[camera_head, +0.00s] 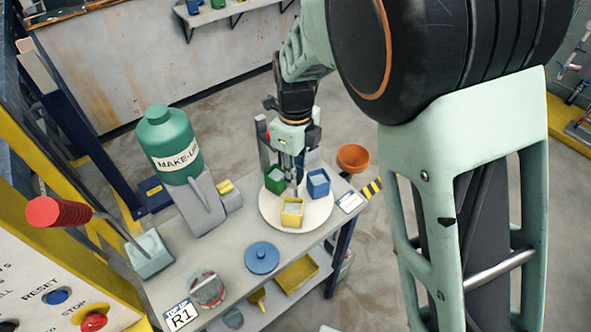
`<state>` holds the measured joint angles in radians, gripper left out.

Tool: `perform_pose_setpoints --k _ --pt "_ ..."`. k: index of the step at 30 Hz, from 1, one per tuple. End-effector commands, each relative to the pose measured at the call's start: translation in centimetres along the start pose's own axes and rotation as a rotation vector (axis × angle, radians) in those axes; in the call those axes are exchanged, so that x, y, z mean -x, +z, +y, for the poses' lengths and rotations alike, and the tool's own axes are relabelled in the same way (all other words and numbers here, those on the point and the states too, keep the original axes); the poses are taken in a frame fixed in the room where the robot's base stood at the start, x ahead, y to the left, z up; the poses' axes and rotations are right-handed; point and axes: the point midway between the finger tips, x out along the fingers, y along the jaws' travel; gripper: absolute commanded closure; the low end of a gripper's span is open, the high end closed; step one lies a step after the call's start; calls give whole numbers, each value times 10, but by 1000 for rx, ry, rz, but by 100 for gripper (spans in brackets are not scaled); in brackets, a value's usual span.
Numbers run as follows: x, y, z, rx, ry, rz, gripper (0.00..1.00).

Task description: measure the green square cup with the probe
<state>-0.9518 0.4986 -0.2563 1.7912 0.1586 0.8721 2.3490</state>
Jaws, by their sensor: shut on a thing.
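The green square cup (274,180) stands on a round white plate (268,214) on the bench, at the plate's far left. A blue square cup (318,183) and a yellow square cup (292,212) share the plate; pale contents show in the cups. My gripper (294,170) points down over the plate, just right of the green cup and left of the blue one. It is shut on a thin grey, upright thing that looks like the probe (293,182). Its lower end is small and partly hidden; I cannot tell whether it touches the green cup.
A green "MAKE-UP" bottle (170,143) rests on a grey stand at the bench's left. A blue lid (262,257) and a clear jar (207,288) lie nearer. A grey post (263,140) stands behind the green cup. An orange bowl (353,158) is at the right.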

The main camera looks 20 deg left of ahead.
Motion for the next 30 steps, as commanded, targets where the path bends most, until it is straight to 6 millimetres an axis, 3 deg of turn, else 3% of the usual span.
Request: perform_pose_setpoints --k 15,30 --pt "2 1 -1 -194 -3 -3 100" --pt "1 1 -1 -239 -2 -4 100"
